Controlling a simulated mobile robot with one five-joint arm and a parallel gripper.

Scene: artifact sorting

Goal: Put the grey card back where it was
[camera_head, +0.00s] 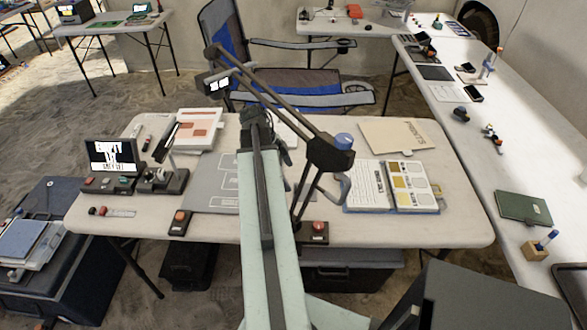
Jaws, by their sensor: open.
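I cannot pick out a separate grey card with certainty. A large grey mat (208,190) with white outlined boxes lies on the middle table, partly hidden behind my arm. My gripper (268,130) is over the back middle of this table, at the far end of my pale green arm. It is open; its fingertips are small and dark here, and I see nothing held. A white sheet (287,136) shows just right of my gripper, partly covered by it.
A dark jointed lamp arm (270,97) crosses near my gripper. The table (460,215) also bears a small screen (112,156), a red-marked white board (197,128), an open binder (368,188), a beige folder (397,136) and red-button boxes (315,233). A folding chair (300,83) stands behind.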

